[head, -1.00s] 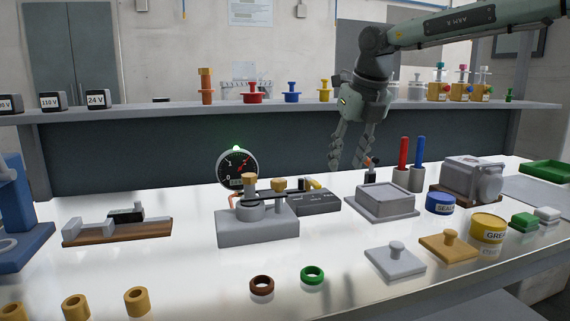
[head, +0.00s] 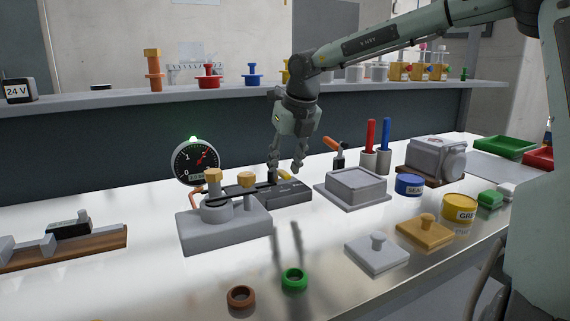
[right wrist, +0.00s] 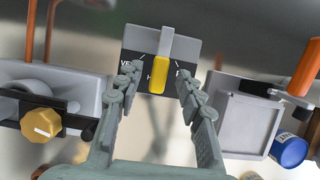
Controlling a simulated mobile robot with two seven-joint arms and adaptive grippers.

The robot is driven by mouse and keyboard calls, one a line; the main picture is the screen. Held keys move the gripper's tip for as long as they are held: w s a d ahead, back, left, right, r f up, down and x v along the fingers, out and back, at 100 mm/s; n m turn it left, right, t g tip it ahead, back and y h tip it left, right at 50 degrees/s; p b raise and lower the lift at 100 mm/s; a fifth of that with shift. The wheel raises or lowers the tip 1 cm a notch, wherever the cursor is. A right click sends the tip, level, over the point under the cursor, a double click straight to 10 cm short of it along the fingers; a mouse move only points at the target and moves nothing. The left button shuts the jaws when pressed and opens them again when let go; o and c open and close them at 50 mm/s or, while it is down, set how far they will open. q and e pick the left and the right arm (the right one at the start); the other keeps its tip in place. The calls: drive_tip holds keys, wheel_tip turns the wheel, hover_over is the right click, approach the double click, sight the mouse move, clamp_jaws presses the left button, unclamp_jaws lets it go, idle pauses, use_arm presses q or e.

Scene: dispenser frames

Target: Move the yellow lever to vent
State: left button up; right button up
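The yellow lever (right wrist: 158,78) sits on a dark label plate of a grey valve block (right wrist: 184,46) in the right wrist view. It lies roughly at the plate's middle, over a partly covered "H". Letters "VE" show to its left and a "P" to its right, both partly hidden by my fingers. In the head view the block (head: 292,194) stands behind the grey fixture, and my fingers partly hide the lever. My right gripper (head: 285,170) is open above the block. Its fingertips (right wrist: 160,72) are on either side of the lever, with visible gaps. My left gripper is not in view.
A grey fixture with brass knobs (head: 225,228) and a gauge (head: 195,162) stand left of the block. A grey square box (head: 352,189) is close on its right, with an orange-handled tool (head: 335,146) behind. The front table strip holds rings and lids.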

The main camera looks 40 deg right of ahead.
drive_tip(key=c, duration=0.8)
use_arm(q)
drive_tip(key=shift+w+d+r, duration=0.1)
use_arm(e)
clamp_jaws()
drive_tip(key=shift+w, duration=0.1)
